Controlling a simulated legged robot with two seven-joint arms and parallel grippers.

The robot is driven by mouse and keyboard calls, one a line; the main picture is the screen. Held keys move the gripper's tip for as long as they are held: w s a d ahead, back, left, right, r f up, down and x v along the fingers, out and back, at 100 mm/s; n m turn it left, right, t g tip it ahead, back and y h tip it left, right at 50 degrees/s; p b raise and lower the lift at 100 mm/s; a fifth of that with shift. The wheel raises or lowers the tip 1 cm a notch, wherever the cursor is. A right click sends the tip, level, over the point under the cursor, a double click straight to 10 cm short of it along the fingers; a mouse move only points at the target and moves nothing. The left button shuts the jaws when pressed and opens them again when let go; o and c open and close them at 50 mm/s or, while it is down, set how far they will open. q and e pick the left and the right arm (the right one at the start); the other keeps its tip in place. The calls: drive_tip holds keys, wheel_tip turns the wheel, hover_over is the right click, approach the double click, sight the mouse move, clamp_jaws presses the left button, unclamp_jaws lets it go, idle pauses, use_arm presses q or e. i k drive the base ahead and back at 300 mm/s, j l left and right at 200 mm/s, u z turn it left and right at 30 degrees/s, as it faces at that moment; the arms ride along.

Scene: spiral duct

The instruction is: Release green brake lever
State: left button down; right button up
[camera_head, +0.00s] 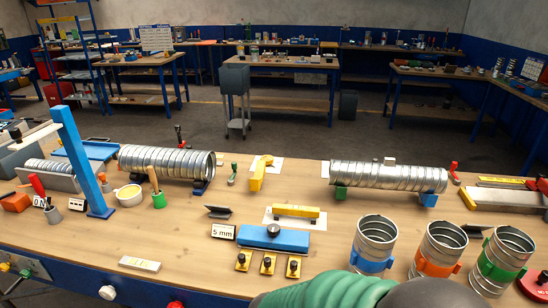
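A small green upright handle (232,173) stands on the bench between the left spiral duct (165,162) and a yellow tool (258,172). It looks like a lever, but it is too small to tell its position. A green knob (25,273) also shows at the lower left, beside a yellow one on the bench's front side. I cannot tell for certain which is the brake lever. Neither of my grippers is in view.
A second spiral duct (388,176) lies at the right on green and blue supports. Several short upright ducts with coloured clamps (440,250) stand at the front right. A blue post (82,160) rises at the left. A blue block (273,239) lies mid-bench.

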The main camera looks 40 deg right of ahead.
sight(231, 182)
drive_tip(key=i+j+z, duration=0.15)
drive_tip(key=z, duration=0.3)
drive_tip(key=i+j+z, duration=0.2)
drive_tip(key=z, duration=0.25)
drive_tip(key=i+j+z, duration=0.2)
drive_tip(key=z, duration=0.2)
drive_tip(key=i+j+z, duration=0.1)
drive_tip(key=j+z, duration=0.65)
drive_tip(key=z, duration=0.15)
drive_tip(key=j+z, duration=0.45)
drive_tip(key=i+l, duration=0.05)
